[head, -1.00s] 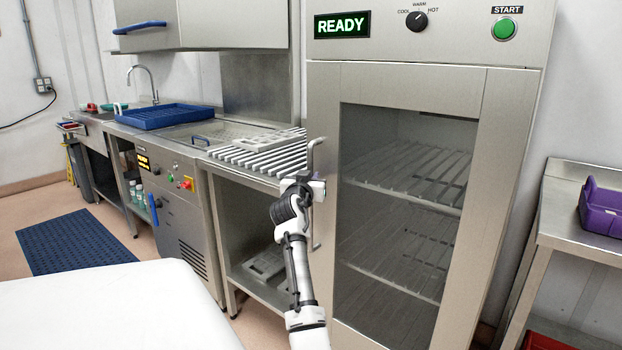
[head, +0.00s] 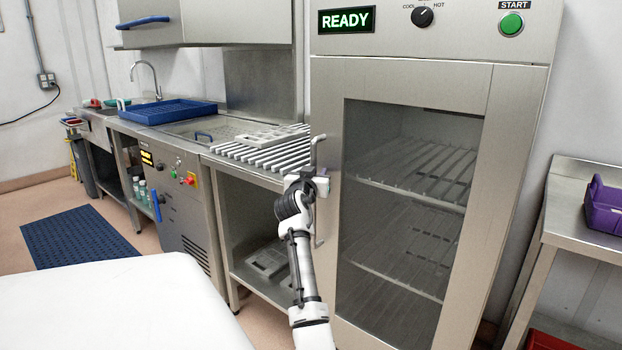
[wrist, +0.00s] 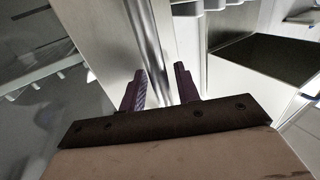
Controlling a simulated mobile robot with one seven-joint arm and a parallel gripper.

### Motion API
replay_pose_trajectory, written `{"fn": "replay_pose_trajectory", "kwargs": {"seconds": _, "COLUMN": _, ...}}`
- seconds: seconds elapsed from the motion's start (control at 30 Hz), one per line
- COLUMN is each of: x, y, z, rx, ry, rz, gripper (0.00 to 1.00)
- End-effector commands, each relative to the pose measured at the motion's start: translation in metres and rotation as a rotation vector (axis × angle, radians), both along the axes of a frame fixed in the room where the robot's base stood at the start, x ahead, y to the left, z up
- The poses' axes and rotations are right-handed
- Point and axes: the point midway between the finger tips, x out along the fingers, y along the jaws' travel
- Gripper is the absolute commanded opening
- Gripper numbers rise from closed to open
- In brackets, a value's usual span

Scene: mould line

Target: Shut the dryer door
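The dryer door (head: 328,280) is a steel frame around a large glass window with wire shelves behind it. In the head view it looks flush, or nearly flush, with the dryer front; I cannot tell whether a small gap is left. Its vertical bar handle (head: 319,150) is on the left edge. My gripper (head: 318,187) is at the middle of the handle, which it partly hides. In the wrist view my gripper (wrist: 161,88) has its two dark fingers apart, with a narrow metal strip running between them. I cannot tell whether they touch it.
The dryer's sign (head: 346,20) reads READY, beside a dial (head: 422,16) and a green START button (head: 511,24). A steel counter with a slatted rack (head: 262,153) stands close left. A side table (head: 588,190) with a purple crate (head: 604,206) is at right.

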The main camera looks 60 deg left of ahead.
Motion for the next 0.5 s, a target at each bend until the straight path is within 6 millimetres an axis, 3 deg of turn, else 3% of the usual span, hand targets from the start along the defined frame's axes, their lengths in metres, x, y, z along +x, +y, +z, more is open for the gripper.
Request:
{"fn": "replay_pose_trajectory", "kwargs": {"seconds": 0.17, "x": -0.006, "y": -0.009, "z": -0.002, "rx": -0.001, "ry": 0.001, "rz": -0.004, "gripper": 0.35}}
{"fn": "replay_pose_trajectory", "kwargs": {"seconds": 0.5, "x": -0.048, "y": -0.043, "z": -0.002, "rx": 0.001, "ry": -0.001, "rz": 0.001, "gripper": 0.35}}
